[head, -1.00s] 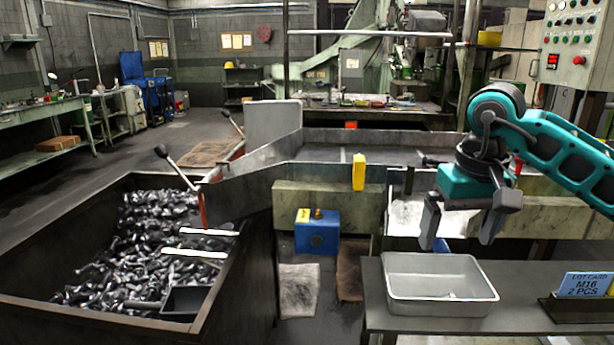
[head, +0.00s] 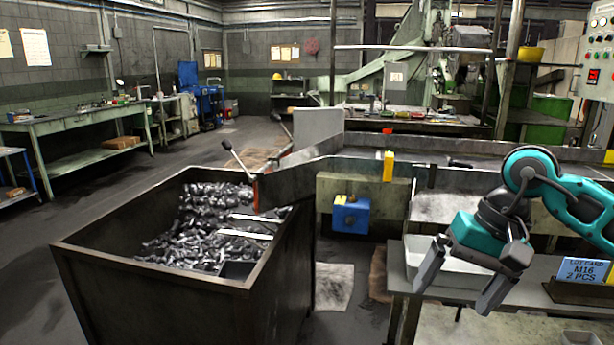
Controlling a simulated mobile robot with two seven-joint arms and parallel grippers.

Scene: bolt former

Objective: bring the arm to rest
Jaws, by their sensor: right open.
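My right gripper (head: 452,283) is teal and dark grey, and its arm comes in from the right. Its two fingers are spread apart and point down, with nothing seen between them but the tray behind. It hangs in front of the white tray (head: 412,248) on the side table and hides much of it. Whether the fingers touch the tray I cannot tell. The tray's contents are mostly hidden. My left gripper is not in view.
A dark bin (head: 190,300) full of bolts stands at the left front. A lot card (head: 583,270) reading M16, 2 PCS stands on the side table at the right. A metal chute (head: 350,150) with a yellow block (head: 389,166) runs behind. The floor at left is clear.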

